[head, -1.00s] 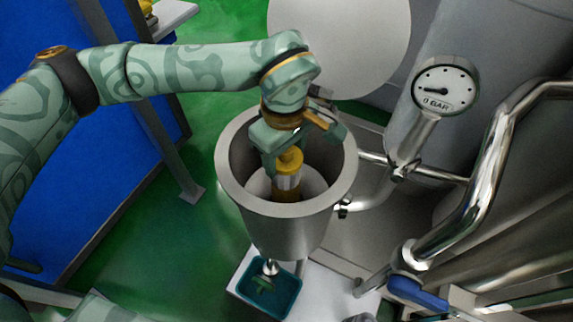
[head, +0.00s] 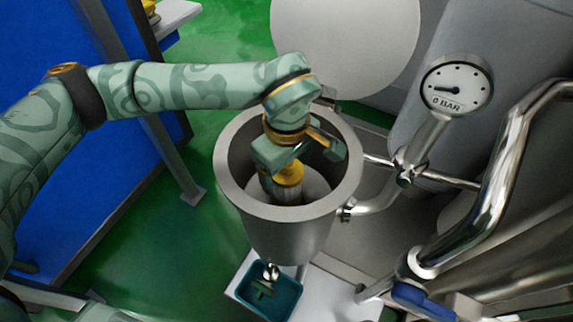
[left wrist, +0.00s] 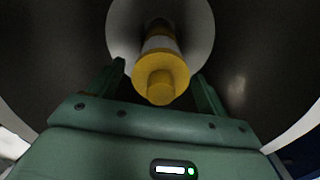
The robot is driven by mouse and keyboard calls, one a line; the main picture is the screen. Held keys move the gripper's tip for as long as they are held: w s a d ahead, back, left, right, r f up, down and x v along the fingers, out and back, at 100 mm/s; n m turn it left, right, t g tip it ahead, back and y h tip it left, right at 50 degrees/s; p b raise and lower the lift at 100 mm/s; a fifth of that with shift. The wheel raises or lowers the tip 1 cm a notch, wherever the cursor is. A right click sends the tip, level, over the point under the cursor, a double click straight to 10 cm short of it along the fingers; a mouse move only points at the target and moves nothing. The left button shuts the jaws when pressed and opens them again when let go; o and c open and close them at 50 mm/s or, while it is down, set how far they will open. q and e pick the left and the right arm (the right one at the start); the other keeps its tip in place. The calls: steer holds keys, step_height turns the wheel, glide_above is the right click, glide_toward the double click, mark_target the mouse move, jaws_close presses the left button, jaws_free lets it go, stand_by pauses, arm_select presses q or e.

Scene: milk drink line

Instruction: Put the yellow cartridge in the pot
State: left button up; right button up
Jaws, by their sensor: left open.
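The yellow cartridge (head: 288,175), with yellow ends and a pale middle, is inside the grey metal pot (head: 228,185), below its rim. In the left wrist view the cartridge (left wrist: 160,78) points away from me toward the pale round pot floor (left wrist: 205,35). I cannot tell whether its far end touches the floor. My left gripper (head: 283,172) reaches down into the pot from above. Its two fingers (left wrist: 160,88) are open on either side of the cartridge's near end, with a gap showing on each side. My right gripper is not in view.
A pressure gauge (head: 457,86) and steel pipes (head: 490,190) stand right of the pot, with a blue-handled valve (head: 422,298) lower down. A teal tray (head: 270,306) sits below the pot's outlet. The pot wall closely surrounds my left gripper.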

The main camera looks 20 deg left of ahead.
arm_select(q)
step_height(320, 180, up, 12)
steer(key=p, duration=0.5)
steer(key=shift+f, duration=0.2)
steer(key=shift+r+p, duration=0.3)
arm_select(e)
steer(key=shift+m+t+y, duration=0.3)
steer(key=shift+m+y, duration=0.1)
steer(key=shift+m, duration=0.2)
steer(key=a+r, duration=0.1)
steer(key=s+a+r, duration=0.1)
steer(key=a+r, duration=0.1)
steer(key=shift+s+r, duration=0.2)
